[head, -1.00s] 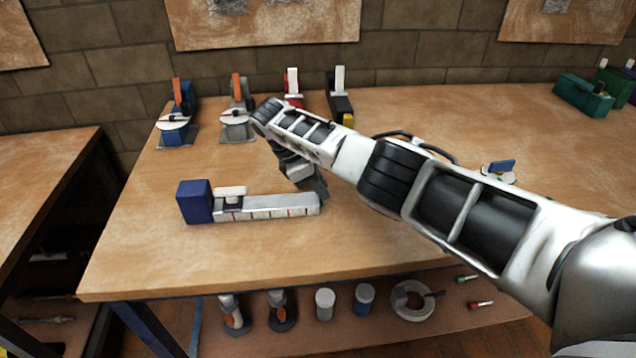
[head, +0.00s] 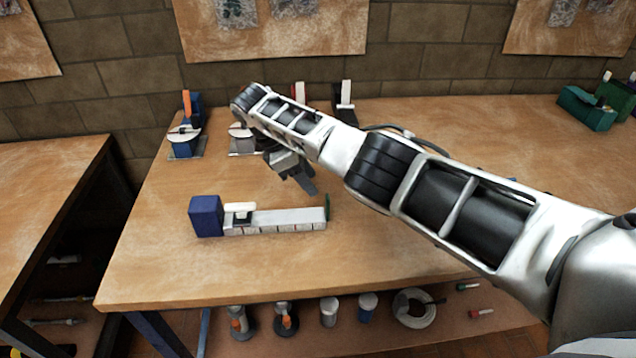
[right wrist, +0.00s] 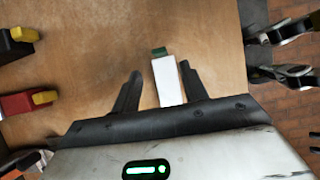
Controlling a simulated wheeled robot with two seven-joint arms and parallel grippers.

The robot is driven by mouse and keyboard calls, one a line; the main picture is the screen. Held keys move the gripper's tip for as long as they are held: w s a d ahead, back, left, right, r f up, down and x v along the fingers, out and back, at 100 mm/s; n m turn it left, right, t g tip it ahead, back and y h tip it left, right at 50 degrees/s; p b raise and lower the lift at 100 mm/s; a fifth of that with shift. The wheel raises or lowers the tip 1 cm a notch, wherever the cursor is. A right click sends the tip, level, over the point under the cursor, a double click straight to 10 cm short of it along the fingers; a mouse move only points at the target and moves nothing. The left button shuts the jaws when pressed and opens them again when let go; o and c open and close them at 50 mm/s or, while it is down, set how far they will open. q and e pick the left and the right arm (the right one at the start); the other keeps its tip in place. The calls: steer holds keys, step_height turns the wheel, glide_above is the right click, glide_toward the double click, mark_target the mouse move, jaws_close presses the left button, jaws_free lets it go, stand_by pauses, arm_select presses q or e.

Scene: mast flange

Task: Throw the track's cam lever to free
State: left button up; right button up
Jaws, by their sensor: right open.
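The track (head: 285,221) is a pale grey bar lying on the workbench. A blue block (head: 206,216) is at its left end, and a white-topped piece (head: 240,209) sits near that block. A thin green piece (head: 327,207) stands at its right end. I cannot tell for certain which piece is the cam lever. My right gripper (head: 306,187) is open above and behind the track's right end, apart from it. In the right wrist view, the bar (right wrist: 168,82) and its green end (right wrist: 159,51) appear between the open fingers (right wrist: 160,69). My left gripper is out of view.
Several upright clamp-like devices stand along the bench's back, including a blue one with an orange handle (head: 187,130); my right arm partly hides others. Green boxes (head: 587,108) stand at the far right. The bench (head: 200,270) in front of the track is clear.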

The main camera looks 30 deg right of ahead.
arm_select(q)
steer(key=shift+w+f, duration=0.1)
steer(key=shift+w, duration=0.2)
arm_select(e)
steer(key=v, duration=0.7)
steer(key=shift+f, duration=0.1)
